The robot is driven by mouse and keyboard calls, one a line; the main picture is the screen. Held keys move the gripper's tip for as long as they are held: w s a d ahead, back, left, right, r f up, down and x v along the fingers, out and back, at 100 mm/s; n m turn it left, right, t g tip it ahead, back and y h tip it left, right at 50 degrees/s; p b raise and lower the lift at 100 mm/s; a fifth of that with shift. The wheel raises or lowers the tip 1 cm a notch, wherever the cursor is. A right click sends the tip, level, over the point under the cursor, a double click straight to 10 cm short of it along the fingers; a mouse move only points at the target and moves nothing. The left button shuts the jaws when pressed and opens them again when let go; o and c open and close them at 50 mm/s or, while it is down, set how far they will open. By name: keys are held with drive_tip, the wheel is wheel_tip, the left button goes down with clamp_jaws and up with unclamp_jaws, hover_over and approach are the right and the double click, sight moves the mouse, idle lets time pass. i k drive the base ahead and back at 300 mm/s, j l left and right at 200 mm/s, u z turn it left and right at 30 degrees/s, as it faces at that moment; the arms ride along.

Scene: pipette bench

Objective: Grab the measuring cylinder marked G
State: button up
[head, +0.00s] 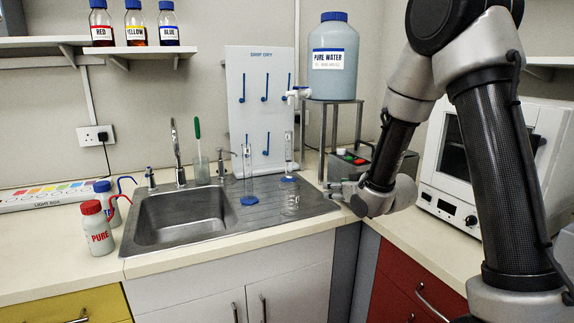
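Two clear measuring cylinders with blue bases stand upright on the sink's ribbed drainboard. One measuring cylinder (247,178) is nearer the basin. The other measuring cylinder (289,152) stands further back and to the right, in front of the drip-dry board. No letter G is readable on either one.
The steel sink (150,232) has taps behind it. A pure water container (333,85) stands on a metal stand (360,118) behind my gripper. Wash bottles (96,232) stand left of the basin. A white oven (452,205) is at the right.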

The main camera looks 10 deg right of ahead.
sight(288, 135)
drive_tip(key=i+j, duration=0.2)
drive_tip(key=i, duration=0.25)
drive_tip(key=i+j, duration=0.25)
drive_tip(key=i, duration=0.2)
